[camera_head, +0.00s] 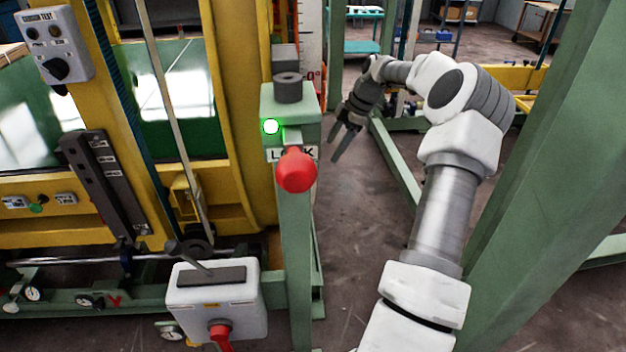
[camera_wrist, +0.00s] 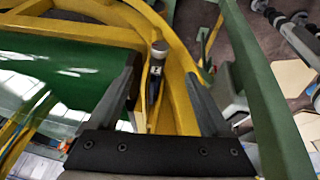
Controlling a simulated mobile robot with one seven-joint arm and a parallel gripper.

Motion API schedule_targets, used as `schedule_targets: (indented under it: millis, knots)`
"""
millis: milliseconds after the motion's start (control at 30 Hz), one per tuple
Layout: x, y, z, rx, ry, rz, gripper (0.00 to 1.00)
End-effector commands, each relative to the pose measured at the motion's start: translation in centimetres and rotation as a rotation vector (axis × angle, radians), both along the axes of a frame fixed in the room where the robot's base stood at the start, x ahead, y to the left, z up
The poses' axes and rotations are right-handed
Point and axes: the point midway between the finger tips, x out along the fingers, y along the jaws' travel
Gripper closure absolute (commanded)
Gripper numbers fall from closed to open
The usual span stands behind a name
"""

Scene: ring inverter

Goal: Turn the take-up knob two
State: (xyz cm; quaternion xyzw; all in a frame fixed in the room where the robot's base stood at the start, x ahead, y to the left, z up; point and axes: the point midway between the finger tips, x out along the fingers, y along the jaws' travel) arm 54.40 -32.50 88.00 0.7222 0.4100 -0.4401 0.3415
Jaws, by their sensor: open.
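My gripper (camera_head: 346,142) is open and empty in the head view, in the air to the right of the green post with the LOCK label. In the wrist view the two fingers of my gripper (camera_wrist: 166,85) stand apart. Between and beyond them is a small grey-topped knob (camera_wrist: 158,48) on a dark body with a small pale label, beside the yellow curved frame. No knob marked two is readable in the head view.
A grey box (camera_head: 190,298) with a lever stands low in front. A thick green column (camera_head: 545,150) stands right of my arm.

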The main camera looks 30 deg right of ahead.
Motion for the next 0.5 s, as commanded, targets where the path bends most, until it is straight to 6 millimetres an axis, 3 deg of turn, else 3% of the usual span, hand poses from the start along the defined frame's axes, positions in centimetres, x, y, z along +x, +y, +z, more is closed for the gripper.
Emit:
schedule_targets:
  millis: [100,500]
  knots:
    - [0.7,0.9,-2.9,0.002,0.003,0.002,0.18]
    - [3.1,3.3,-10.5,0.002,0.001,0.001,0.18]
